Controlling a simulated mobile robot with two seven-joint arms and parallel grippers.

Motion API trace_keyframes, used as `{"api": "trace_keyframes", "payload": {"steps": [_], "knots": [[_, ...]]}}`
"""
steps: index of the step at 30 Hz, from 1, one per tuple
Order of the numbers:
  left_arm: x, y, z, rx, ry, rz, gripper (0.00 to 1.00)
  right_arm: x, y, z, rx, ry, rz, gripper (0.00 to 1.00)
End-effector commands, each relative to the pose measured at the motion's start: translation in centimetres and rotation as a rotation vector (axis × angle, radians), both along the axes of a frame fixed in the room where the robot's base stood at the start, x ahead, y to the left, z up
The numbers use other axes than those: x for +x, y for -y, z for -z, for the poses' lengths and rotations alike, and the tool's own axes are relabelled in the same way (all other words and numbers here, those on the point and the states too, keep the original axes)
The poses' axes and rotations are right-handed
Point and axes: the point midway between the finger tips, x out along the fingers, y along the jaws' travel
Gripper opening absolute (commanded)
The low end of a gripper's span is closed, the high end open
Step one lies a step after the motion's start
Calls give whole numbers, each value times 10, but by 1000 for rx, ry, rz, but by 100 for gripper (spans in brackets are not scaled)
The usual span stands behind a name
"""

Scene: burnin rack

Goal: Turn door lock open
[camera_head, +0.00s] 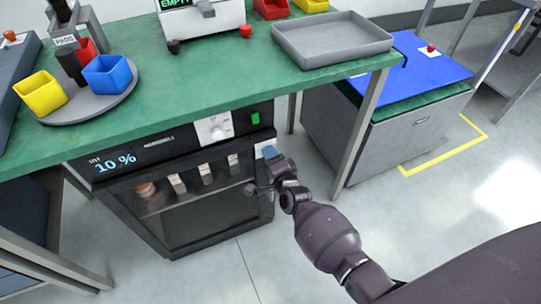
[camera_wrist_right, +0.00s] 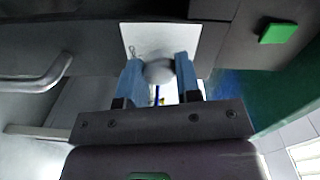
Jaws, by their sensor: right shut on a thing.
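The door lock's round grey knob (camera_wrist_right: 158,72) shows in the right wrist view, in front of a white plate (camera_wrist_right: 190,36). My right gripper (camera_wrist_right: 159,78) has its two blue fingers on either side of the knob and is shut on it. In the head view, the right gripper (camera_head: 269,153) is at the upper right corner of the oven's dark glass door (camera_head: 205,205). There it hides most of the lock. The door appears closed. My left gripper is not in view.
The oven's panel has a dial (camera_head: 214,128), a green button (camera_head: 255,118) and a display reading 10 %. A green bench (camera_head: 200,75) is above, carrying bins and a grey tray (camera_head: 332,45). A bench leg (camera_head: 358,130) stands right of my gripper. Open floor lies in front.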

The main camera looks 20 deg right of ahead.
Motion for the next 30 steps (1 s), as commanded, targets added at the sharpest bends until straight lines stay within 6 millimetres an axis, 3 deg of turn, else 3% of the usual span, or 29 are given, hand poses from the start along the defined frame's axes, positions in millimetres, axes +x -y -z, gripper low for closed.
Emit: {"api": "trace_keyframes", "payload": {"steps": [19, 20, 24, 30], "knots": [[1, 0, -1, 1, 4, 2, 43, 0, 0, -1, 46, -1, 1, 8], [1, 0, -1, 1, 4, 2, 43, 0, 0, -1, 46, -1, 1, 36], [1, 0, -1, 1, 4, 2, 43, 0, 0, 0, 46, -1, 1, 57], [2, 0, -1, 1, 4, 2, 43, 0, 0, 0, 45, -1, 0, 57]]}}
